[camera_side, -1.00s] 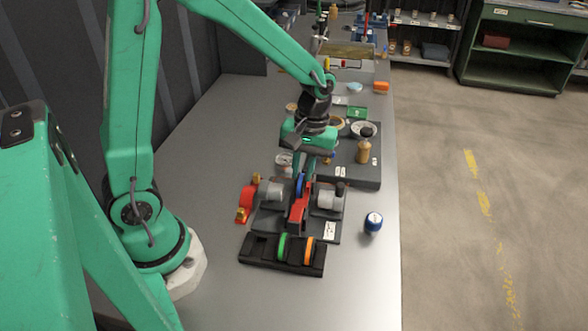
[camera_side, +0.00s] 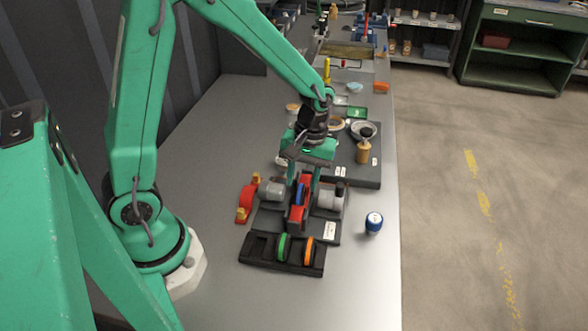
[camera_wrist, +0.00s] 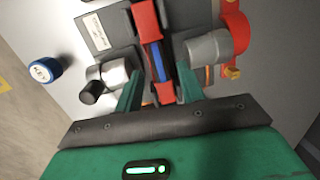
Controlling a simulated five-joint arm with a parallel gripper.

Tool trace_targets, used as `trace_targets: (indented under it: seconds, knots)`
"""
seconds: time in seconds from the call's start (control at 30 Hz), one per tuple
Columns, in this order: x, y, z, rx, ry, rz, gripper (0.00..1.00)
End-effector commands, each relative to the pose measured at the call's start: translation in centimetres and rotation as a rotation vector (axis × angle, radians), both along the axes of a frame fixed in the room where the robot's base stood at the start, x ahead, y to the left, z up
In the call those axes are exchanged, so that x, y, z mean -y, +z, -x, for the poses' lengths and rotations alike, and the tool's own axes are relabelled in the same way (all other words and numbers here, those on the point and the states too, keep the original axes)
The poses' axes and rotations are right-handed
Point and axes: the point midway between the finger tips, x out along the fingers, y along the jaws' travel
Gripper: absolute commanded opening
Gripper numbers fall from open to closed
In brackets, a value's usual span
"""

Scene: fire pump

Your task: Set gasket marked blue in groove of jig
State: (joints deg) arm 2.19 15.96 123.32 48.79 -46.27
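The blue-marked gasket (camera_side: 299,190) stands on edge in the middle of the red jig (camera_side: 296,214). In the wrist view the blue gasket (camera_wrist: 157,62) lies in line with the red jig parts (camera_wrist: 147,22), in the slot between them. How deep it sits in the groove I cannot tell. My gripper (camera_side: 303,182) is just above the jig, pointing down. In the wrist view its two green fingers (camera_wrist: 158,88) are spread, one on each side of the gasket, with visible gaps. It holds nothing.
Grey cylinders (camera_side: 329,199) flank the jig on both sides. A black rack (camera_side: 258,247) in front holds a green gasket (camera_side: 282,247) and an orange gasket (camera_side: 308,251). A red part (camera_side: 245,203) lies left; a blue-capped bottle (camera_side: 374,223) stands right. The bench's right front is clear.

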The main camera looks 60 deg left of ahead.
Motion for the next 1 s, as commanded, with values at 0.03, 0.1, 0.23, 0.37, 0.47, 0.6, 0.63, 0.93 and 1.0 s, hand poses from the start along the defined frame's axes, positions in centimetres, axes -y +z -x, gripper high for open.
trace_targets:
  seconds: [0.03,0.1,0.23,0.37,0.47,0.6,0.63,0.93,1.0]
  knots:
    - [0.0,0.2,-0.1,0.001,0.0,0.0,0.39]
    - [0.0,0.6,-0.2,0.003,0.0,0.0,0.39]
    - [0.0,1.7,-0.3,0.004,0.0,0.001,0.39]
    - [-0.1,3.3,-0.6,0.006,0.0,0.001,0.39]
    - [-0.1,4.9,-0.8,0.006,0.0,0.001,0.39]
    - [-0.1,7.2,-1.1,0.006,0.0,0.001,0.39]
    - [-0.1,7.7,-1.2,0.005,0.0,0.001,0.39]
    - [-0.2,11.1,-1.6,0.003,0.0,0.001,0.39]
    - [-0.2,11.5,-1.7,0.001,0.0,0.001,0.39]
